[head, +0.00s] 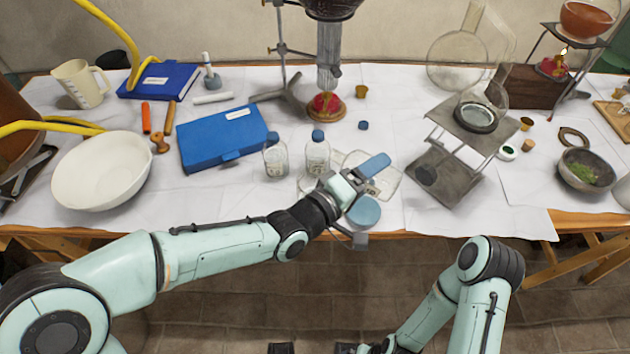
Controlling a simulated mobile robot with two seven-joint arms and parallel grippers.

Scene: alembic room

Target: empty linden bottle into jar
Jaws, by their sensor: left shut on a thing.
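My left gripper (368,190) is at the front edge of the table, shut on a clear glass thing that it largely hides. I take this to be the linden bottle, but no label can be read. Clear glass (390,184) shows just beyond the fingers; I cannot tell whether it is the jar or the held bottle. A round blue lid-like disc (364,212) shows beside the gripper. Two clear bottles with blue caps, one left (275,160) and one right (317,157), stand upright to the gripper's left.
A blue case (222,138) and a white bowl (101,170) lie left. A small blue cap (363,125) lies behind the gripper. A metal stand (470,135) with glassware is to the right, near a bowl of green matter (585,170). White paper right of the stand is partly clear.

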